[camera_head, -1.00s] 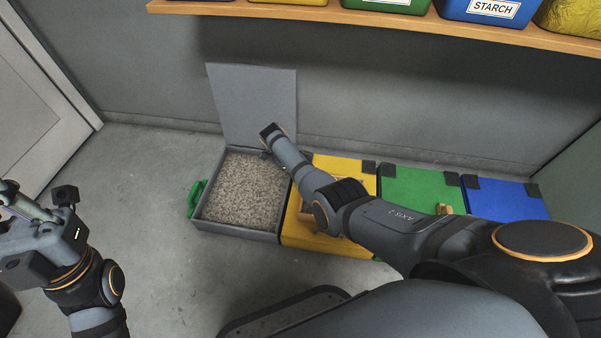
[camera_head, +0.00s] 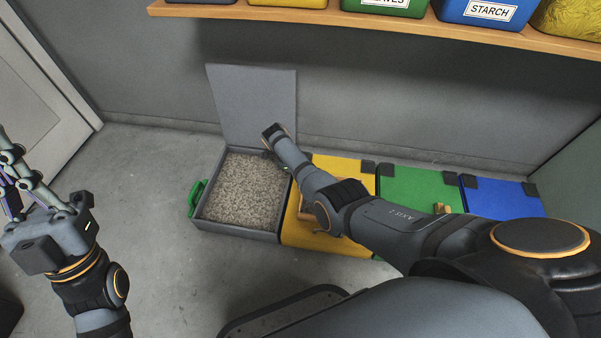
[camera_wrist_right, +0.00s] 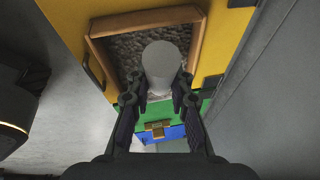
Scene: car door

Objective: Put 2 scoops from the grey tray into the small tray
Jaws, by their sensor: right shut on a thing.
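The grey tray (camera_head: 242,190) stands open on the floor with its lid raised, filled with grey-brown granules. The small tray has a wooden rim and sits on the yellow box, mostly hidden by my right arm in the head view. In the right wrist view the small tray (camera_wrist_right: 197,45) holds dark granules. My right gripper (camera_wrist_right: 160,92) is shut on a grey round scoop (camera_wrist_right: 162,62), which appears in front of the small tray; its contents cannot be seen. My left gripper (camera_head: 18,178) is at the far left, away from both trays, its fingers partly cut off.
The yellow box (camera_head: 325,242), green box (camera_head: 410,186) and blue box (camera_head: 505,199) stand in a row right of the grey tray. A wooden shelf (camera_head: 330,17) with coloured bins hangs above. The floor left of the grey tray is clear.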

